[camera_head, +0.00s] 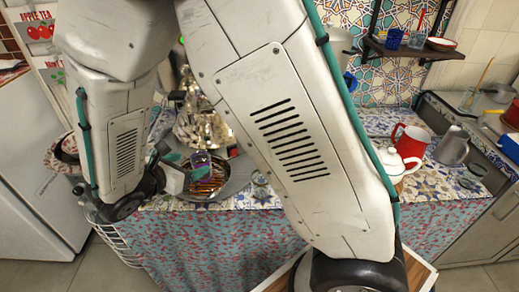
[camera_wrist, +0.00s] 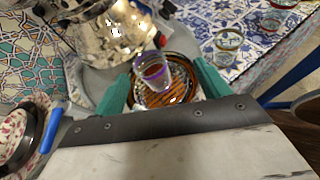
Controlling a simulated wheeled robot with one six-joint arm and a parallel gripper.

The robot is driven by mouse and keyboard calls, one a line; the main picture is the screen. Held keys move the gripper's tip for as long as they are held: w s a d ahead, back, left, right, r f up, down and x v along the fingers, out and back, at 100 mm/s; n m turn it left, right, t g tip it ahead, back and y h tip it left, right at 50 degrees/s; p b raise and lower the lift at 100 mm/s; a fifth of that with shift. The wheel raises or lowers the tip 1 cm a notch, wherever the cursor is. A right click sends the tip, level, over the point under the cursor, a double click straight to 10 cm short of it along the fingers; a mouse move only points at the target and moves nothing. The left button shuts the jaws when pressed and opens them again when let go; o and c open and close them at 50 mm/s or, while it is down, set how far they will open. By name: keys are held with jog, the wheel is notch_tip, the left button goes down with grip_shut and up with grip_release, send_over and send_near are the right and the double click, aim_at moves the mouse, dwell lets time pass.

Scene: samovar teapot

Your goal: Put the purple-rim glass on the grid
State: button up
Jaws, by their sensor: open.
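The purple-rim glass (camera_wrist: 153,70) holds a reddish-brown liquid and appears to stand upright on the round, brown slatted grid (camera_wrist: 182,92) in the wrist view. The head view also shows the glass (camera_head: 201,158) over the grid (camera_head: 208,187), in front of the samovar. My gripper (camera_wrist: 162,74) is open, with one teal finger on each side of the glass and a visible gap to both. In the head view my arm hides much of the gripper.
The shiny samovar (camera_wrist: 112,38) stands close behind the grid. Other glasses (camera_wrist: 228,42) stand on the patterned cloth to the right. A plate (camera_wrist: 14,135) lies at the left. A red pot (camera_head: 411,140) and white teapot (camera_head: 390,163) stand farther right.

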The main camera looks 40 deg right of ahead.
jog(key=s+d+r+m+g+y, duration=0.4)
jog(key=s+d+r+m+g, duration=0.2)
jog(key=s+d+r+m, duration=0.55)
jog(key=s+a+r+m+y, duration=0.1)
jog(key=s+r+m+y, duration=0.1)
jog(key=s+m, duration=0.3)
jog(key=s+a+r+m+t+y, duration=0.1)
jog(key=s+r+m+y, duration=0.1)
jog(key=s+m+y, duration=0.3)
jog(key=shift+s+r+m+y, duration=0.3)
jog(key=shift+s+m, duration=0.15)
jog(key=shift+s, duration=0.7)
